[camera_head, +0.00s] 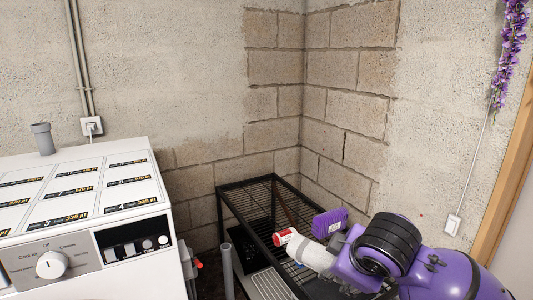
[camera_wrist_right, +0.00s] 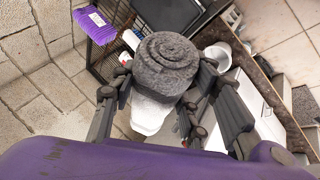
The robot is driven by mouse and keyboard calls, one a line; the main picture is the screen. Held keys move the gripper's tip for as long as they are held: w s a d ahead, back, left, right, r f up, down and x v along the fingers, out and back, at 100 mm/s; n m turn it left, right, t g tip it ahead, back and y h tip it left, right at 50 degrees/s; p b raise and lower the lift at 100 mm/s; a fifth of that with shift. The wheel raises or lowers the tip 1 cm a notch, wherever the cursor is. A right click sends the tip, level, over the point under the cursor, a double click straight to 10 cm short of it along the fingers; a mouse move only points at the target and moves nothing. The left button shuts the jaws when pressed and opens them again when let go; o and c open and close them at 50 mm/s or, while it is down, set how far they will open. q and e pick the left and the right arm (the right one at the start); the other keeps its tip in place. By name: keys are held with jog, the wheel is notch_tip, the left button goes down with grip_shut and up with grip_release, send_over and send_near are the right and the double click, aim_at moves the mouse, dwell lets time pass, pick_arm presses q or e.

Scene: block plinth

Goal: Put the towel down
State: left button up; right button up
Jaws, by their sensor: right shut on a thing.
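The towel (camera_wrist_right: 166,68) is a dark grey, fuzzy roll with its spiral end facing the camera in the right wrist view. My right gripper (camera_wrist_right: 163,88) is shut on it, with dark fingers on both sides of the roll. A white shape shows just below the towel; I cannot tell what it is. In the head view my right gripper (camera_head: 348,266) is over the front right of the black wire rack (camera_head: 247,185), mostly hidden by my purple arm. I cannot make out the towel there for certain. My left gripper is not in view.
A purple package (camera_head: 329,222) lies on the rack, near a white item with a red end (camera_head: 285,237). A white machine (camera_head: 84,220) with a dial stands left of the rack. Block walls close in the corner behind. The rack's back left part looks clear.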

jog(key=shift+s+f, duration=0.2)
jog(key=shift+f, duration=0.25)
jog(key=shift+r, duration=0.1)
